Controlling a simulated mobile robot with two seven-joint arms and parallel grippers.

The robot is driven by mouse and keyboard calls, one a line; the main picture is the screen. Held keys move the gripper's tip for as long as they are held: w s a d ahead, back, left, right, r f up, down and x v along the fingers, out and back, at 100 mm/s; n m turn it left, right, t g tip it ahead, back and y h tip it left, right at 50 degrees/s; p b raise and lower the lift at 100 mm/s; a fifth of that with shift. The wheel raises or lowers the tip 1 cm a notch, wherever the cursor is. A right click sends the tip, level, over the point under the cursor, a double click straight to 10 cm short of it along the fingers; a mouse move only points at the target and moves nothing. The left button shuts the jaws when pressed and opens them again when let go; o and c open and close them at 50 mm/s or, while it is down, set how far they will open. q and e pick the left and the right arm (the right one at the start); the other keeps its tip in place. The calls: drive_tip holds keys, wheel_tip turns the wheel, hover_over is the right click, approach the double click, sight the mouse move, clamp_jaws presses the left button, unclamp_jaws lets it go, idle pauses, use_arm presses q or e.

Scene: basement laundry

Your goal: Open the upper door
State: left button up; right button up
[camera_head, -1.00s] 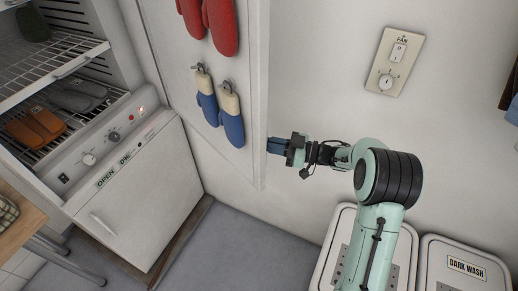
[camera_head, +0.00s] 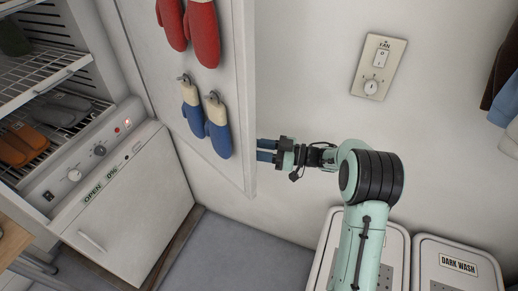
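The upper door (camera_head: 238,100) is a white panel standing swung wide open from the upper cabinet, whose wire racks are exposed. Red mittens (camera_head: 203,35) and blue-and-cream mittens (camera_head: 218,130) hang on its face. My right gripper (camera_head: 264,150) is at the door's outer edge, on the wall side. Its two dark blue fingers are apart, with a gap and nothing seen between them. The tips are close to the edge; I cannot tell whether they touch it. My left gripper is not in view.
The lower white door (camera_head: 135,205) is shut below the control panel (camera_head: 85,160). White hampers (camera_head: 455,245) stand at lower right. A fan switch (camera_head: 378,68) is on the wall. Grey floor (camera_head: 235,250) lies clear below the door.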

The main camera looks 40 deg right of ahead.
drive_tip(key=shift+s+d, duration=0.15)
drive_tip(key=shift+s, duration=0.05)
drive_tip(key=v, duration=1.3)
drive_tip(key=shift+b, duration=0.45)
drive_tip(key=shift+s, duration=0.1)
